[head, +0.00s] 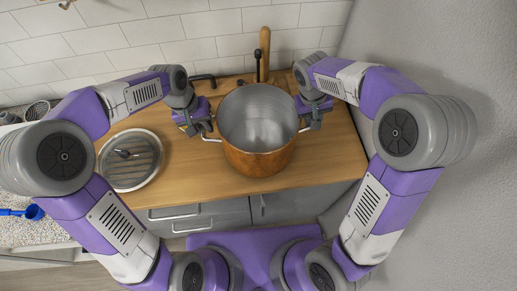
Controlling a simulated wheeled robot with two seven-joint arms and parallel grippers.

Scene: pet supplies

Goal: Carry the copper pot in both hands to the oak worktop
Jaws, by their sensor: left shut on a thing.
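The copper pot (258,160), with a steel-grey inside, is upright over the oak worktop (200,178). I cannot tell from above whether its base touches the wood. My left gripper (205,129) is shut on the pot's left handle (211,139). My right gripper (311,119) is at the pot's right handle; its fingers are too small and partly hidden to tell whether they are shut.
A wooden handle (265,50) and a dark one stand behind the pot near the tiled wall (150,30). Grey drawers (200,218) are below. A blue scoop (33,212) lies far left.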

